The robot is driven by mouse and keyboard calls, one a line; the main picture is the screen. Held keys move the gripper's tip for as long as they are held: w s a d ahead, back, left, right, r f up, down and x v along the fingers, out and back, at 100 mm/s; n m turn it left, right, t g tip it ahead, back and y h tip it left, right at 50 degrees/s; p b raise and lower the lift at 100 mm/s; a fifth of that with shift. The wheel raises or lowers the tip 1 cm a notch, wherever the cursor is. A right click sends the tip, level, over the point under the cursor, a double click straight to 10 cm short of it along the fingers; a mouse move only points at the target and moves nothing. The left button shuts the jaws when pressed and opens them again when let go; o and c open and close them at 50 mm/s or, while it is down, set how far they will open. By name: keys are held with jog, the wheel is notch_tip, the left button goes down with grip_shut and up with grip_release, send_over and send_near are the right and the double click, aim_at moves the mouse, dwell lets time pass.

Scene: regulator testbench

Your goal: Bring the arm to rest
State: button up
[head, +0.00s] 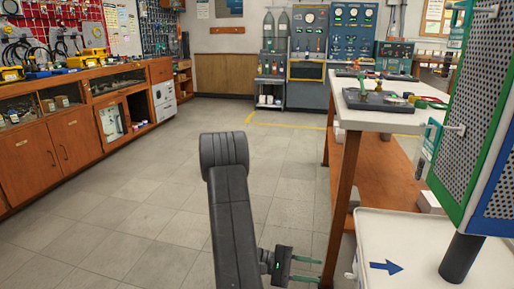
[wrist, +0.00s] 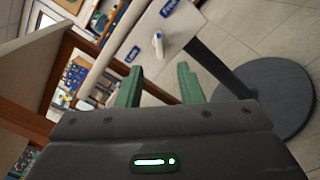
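My arm (head: 232,215) is dark grey and rises bent in the lower middle of the head view. My gripper (head: 320,270) is low and to the right of the arm, its green fingers pointing right towards the white cart top. In the wrist view the two fingers of my gripper (wrist: 159,70) stand apart with a clear gap between them. I see nothing held. The fingers appear clear of the cart and bench.
A white top with a blue arrow (head: 366,238) stands at the right, beside a green-framed perforated panel (head: 494,120) on a dark post. A workbench (head: 349,113) with a wooden lower shelf is behind it. Wooden cabinets (head: 62,148) line the left. The tiled floor (head: 160,190) between is clear.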

aim_at(346, 276)
jog(key=b+x, duration=0.2)
jog(key=x, duration=0.7)
jog(key=shift+w+a, duration=0.1)
jog(key=p+v, duration=0.4)
jog(key=v, duration=0.9)
jog(key=b+x, duration=0.1)
jog(key=x, duration=0.3)
jog(key=b+x, duration=0.1)
jog(key=x, duration=0.4)
jog(key=b+x, duration=0.1)
jog(key=x, duration=0.3)
jog(key=shift+r, duration=0.25)
jog(key=shift+n+p, duration=0.3)
jog(key=shift+n, duration=0.4)
jog(key=n+p, duration=0.4)
jog(key=shift+n, duration=0.4)
jog(key=shift+f+n+p, duration=0.2)
jog(key=shift+n+p, duration=0.65)
jog(key=shift+n, duration=0.85)
